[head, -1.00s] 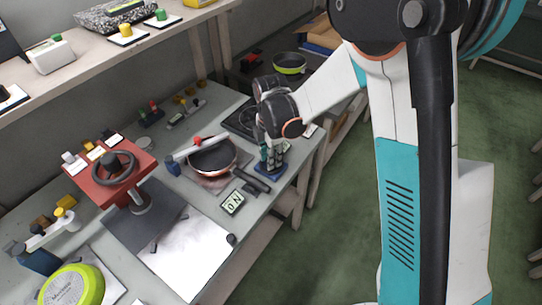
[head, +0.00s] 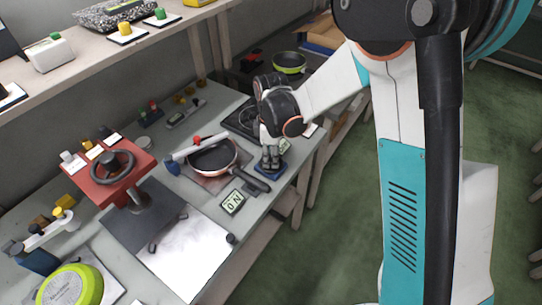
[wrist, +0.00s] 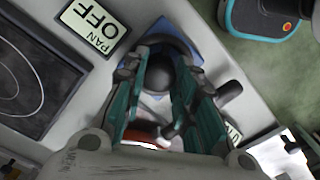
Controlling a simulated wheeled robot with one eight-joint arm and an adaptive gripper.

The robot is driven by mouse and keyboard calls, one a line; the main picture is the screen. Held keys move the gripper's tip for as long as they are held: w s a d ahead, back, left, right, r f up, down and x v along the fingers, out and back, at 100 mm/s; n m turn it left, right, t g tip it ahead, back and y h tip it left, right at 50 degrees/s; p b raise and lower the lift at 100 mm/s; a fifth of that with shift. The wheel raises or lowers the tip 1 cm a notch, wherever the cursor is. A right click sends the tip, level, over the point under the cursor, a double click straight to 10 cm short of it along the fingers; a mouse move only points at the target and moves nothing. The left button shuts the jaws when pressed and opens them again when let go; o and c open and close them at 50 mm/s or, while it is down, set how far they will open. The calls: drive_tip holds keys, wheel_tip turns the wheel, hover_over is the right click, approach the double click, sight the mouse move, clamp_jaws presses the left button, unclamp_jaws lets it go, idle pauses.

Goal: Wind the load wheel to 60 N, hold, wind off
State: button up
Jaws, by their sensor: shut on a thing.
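The load wheel (wrist: 172,44) is a dark handwheel on a blue base. It sits between my fingers in the wrist view, and the blue base (head: 270,172) shows under my gripper in the head view. My gripper (head: 270,158) points down at the wheel, with teal finger sides (wrist: 160,105) on either side of it. It is shut on the wheel; the exact contact is partly hidden. A small display (head: 232,202) beside the pan appears to read 0 N, seen upside down.
A red-rimmed pan (head: 213,157) lies left of the wheel, its dark handle (head: 250,180) reaching close to the blue base. A red stand with a larger black wheel (head: 112,168) stands farther left.

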drive_tip(key=m, duration=1.3)
drive_tip(key=shift+m+b, duration=0.3)
drive_tip(key=shift+m, duration=0.1)
drive_tip(key=m, duration=1.3)
drive_tip(key=shift+m, duration=0.4)
drive_tip(key=o, duration=1.1)
